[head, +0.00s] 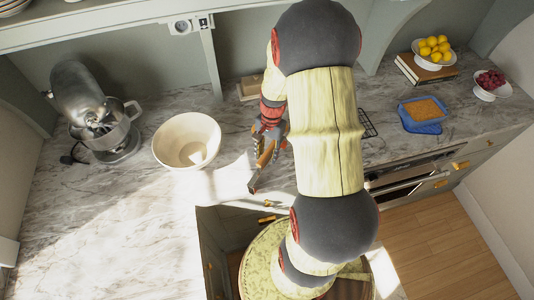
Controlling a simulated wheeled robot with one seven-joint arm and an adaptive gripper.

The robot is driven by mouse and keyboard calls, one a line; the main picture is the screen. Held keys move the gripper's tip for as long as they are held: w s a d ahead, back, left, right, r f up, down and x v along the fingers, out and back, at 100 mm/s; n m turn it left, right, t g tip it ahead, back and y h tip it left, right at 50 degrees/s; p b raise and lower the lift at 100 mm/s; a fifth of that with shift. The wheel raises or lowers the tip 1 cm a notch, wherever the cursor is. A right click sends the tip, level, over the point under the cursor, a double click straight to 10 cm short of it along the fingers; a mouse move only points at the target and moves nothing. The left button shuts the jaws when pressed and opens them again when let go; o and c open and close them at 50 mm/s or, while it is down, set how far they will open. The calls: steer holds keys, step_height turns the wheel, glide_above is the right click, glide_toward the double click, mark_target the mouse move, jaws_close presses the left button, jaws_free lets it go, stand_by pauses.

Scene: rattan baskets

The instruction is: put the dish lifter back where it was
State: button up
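My gripper (266,152) hangs over the front edge of the marble counter (110,215), just right of a cream bowl (187,140). A thin brown-orange piece with a dark tip (252,187) reaches down from the gripper. It is too small to tell whether this is the dish lifter or part of the fingers. I cannot make out whether the fingers are open or shut. I cannot identify the dish lifter anywhere else. My arm hides the middle of the counter behind it.
A stand mixer (92,110) stands at the left. At the right are a blue dish with orange filling (422,112), a bowl of lemons (433,50) on books, and a bowl of red berries (490,84). The oven (410,178) is below the counter. The front-left counter is clear.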

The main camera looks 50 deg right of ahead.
steer(key=shift+r, duration=0.1)
step_height(320, 180, up, 12)
steer(key=d, duration=0.2)
steer(key=w+a+r+n+t+h, duration=0.1)
steer(key=w+a+r+n, duration=0.15)
steer(key=a+r, duration=0.4)
steer(key=s+a+r+n+t, duration=0.2)
steer(key=s+a+r+n, duration=0.3)
steer(key=a, duration=0.4)
steer(key=s+a+r+n+t, duration=0.3)
steer(key=s+a+r+n, duration=0.2)
steer(key=a+r+n, duration=0.3)
steer(key=shift+a+r+h+p, duration=0.2)
steer(key=shift+a+h+p, duration=0.2)
steer(key=shift+a, duration=0.2)
